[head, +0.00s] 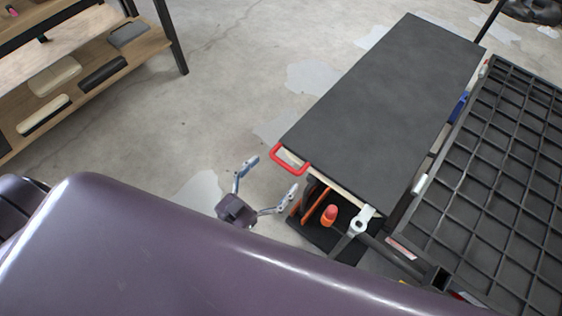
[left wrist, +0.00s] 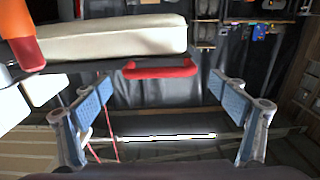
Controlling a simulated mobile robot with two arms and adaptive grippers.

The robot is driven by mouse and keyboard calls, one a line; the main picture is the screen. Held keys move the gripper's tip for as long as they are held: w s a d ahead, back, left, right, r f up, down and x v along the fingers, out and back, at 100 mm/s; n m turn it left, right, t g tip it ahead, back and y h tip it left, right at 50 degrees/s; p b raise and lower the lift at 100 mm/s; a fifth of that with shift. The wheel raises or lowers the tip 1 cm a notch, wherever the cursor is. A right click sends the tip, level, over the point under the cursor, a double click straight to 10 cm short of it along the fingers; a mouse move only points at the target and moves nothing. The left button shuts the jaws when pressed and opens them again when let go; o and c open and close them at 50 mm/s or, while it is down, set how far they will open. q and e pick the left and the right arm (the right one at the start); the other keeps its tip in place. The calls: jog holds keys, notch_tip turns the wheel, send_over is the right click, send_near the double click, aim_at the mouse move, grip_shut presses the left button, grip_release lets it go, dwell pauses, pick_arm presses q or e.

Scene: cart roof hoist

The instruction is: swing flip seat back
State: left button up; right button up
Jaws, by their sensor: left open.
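The flip seat shows in the head view as a flat dark grey panel (head: 385,105) with a thin cream edge beneath it. A red loop handle (head: 289,160) sticks out from its near-left corner. In the left wrist view, a cream cushion (left wrist: 110,42) spans the upper left, and the red handle (left wrist: 160,71) hangs at its lower right edge. My left gripper (head: 272,176) is open and empty, just short of the handle, fingers spread toward it. In the left wrist view, the handle lies ahead, above and between the fingertips (left wrist: 162,100), apart from both.
A black grid rack (head: 500,180) lies to the right of the panel. An orange-red object (head: 330,214) and a grey bracket (head: 362,220) sit below the panel's near end. A wooden shelf (head: 130,55) stands at upper left. The floor between is clear.

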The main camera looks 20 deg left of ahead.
aim_at(284, 163)
pick_arm(q)
jog(key=shift+x, duration=2.25)
jog(key=shift+c, duration=0.7)
